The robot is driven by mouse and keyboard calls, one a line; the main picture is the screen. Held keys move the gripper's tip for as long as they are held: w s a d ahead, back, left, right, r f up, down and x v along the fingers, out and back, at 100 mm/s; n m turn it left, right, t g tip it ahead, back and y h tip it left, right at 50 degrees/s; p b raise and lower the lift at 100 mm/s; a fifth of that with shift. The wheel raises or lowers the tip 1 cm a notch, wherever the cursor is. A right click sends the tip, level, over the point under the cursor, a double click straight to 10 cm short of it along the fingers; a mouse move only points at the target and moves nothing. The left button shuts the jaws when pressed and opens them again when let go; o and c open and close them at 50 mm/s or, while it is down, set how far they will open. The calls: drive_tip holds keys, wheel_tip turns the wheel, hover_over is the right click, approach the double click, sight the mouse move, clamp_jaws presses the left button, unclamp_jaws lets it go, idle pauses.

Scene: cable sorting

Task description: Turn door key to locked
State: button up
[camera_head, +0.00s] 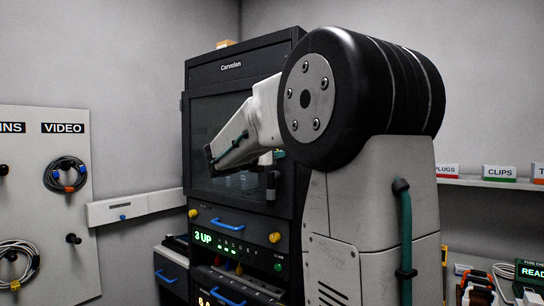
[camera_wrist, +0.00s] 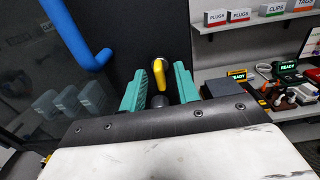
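A yellow key (camera_wrist: 158,74) stands in a round lock on the dark door face (camera_wrist: 128,40) in the wrist view. Its bow looks close to upright, leaning slightly. My gripper (camera_wrist: 161,82) has two teal fingers, spread apart with one on each side of the key. A gap shows between the key and each finger, so it holds nothing. I cannot tell how deep the key lies between the fingers. In the head view, the cabinet door (camera_head: 205,118) looks shut, and my arm covers the lock and key.
A blue door handle (camera_wrist: 90,50) is left of the key in the wrist view. Below the door, the cabinet has a drawer with a blue handle (camera_head: 228,224) and a lit panel (camera_head: 235,247). Shelves with labelled boxes (camera_wrist: 238,16) and a cluttered bench are at right.

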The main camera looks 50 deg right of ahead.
drive_tip(key=shift+a, duration=0.1)
drive_tip(key=a, duration=0.7)
drive_tip(key=shift+s+a, duration=0.3)
drive_tip(key=shift+a, duration=0.05)
idle(0.4)
